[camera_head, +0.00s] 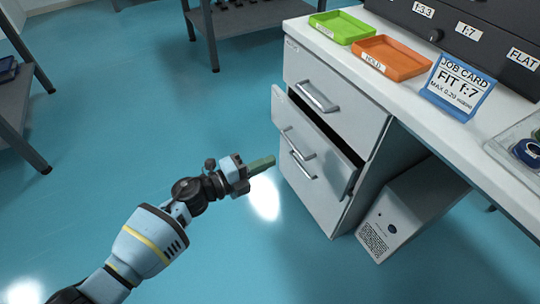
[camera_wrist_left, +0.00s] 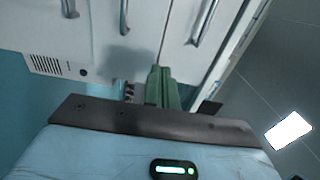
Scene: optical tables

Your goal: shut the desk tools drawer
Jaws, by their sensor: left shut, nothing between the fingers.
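The grey drawer unit (camera_head: 350,106) stands under the white desk in the head view. One drawer below the top one is pulled partly out, its front panel (camera_head: 318,152) standing forward with a dark gap above it. Metal handles show on the fronts. My left gripper (camera_head: 270,162) has green fingers, which are shut and empty, just left of the drawer fronts. In the left wrist view the green fingers (camera_wrist_left: 161,82) point towards the pale fronts and a handle (camera_wrist_left: 200,22); whether they touch cannot be told. My right gripper is not in view. No drawer label is readable.
A white box (camera_head: 412,207) stands on the floor right of the drawers. The desktop (camera_head: 455,135) bears a green tray (camera_head: 341,27), an orange tray (camera_head: 393,57) and a job card (camera_head: 457,87). Other tables stand at the back and far left. The blue floor around my left arm is clear.

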